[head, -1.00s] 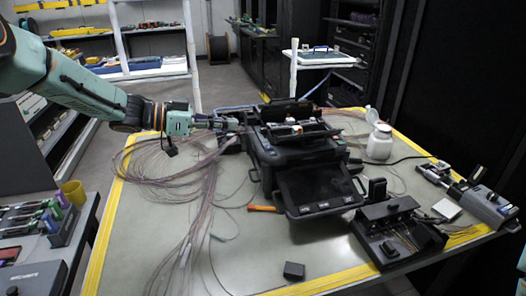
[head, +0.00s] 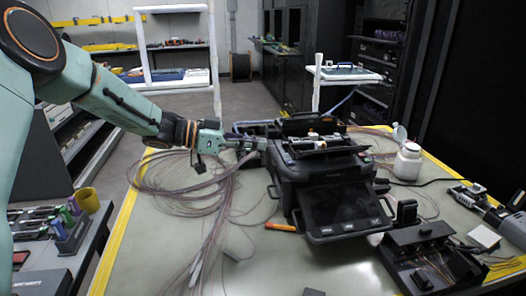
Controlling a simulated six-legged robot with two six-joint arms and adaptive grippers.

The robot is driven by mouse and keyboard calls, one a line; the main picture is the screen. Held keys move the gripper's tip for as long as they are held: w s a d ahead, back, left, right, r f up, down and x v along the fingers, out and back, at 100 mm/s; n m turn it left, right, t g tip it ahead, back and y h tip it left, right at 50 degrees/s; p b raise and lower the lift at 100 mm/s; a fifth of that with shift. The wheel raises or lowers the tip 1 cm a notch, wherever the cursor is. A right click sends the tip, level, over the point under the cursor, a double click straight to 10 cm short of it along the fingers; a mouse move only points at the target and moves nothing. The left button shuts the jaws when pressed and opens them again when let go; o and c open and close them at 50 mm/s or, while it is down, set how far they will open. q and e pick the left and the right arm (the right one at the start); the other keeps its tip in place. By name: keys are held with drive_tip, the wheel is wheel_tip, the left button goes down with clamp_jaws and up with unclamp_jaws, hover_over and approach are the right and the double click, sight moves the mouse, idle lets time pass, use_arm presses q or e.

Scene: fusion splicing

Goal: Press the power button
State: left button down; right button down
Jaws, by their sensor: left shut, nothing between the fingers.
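The fusion splicer (head: 322,178) is a black box on the table. Its lid stands open at the top, and a dark screen panel (head: 344,207) tilts out at its front. My left gripper (head: 262,144) is shut and empty, with its fingertips at the splicer's upper left side. I cannot tell whether the fingertips touch the splicer. I cannot make out the power button. My right gripper is out of view.
Loose fibre bundles (head: 180,186) lie left of the splicer. An orange-handled tool (head: 281,227) lies in front of them.

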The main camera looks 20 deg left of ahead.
use_arm(q)
drive_tip(key=b, duration=0.2)
hover_over(294, 169)
drive_tip(key=a, duration=0.2)
wheel_tip(294, 169, down, 3)
drive_tip(key=f, duration=0.1)
drive_tip(key=f+b, duration=0.1)
drive_tip(key=f, duration=0.1)
drive_tip(key=shift+s+f, duration=0.15)
drive_tip(key=shift+s, duration=0.15)
drive_tip(key=shift+s, duration=0.15)
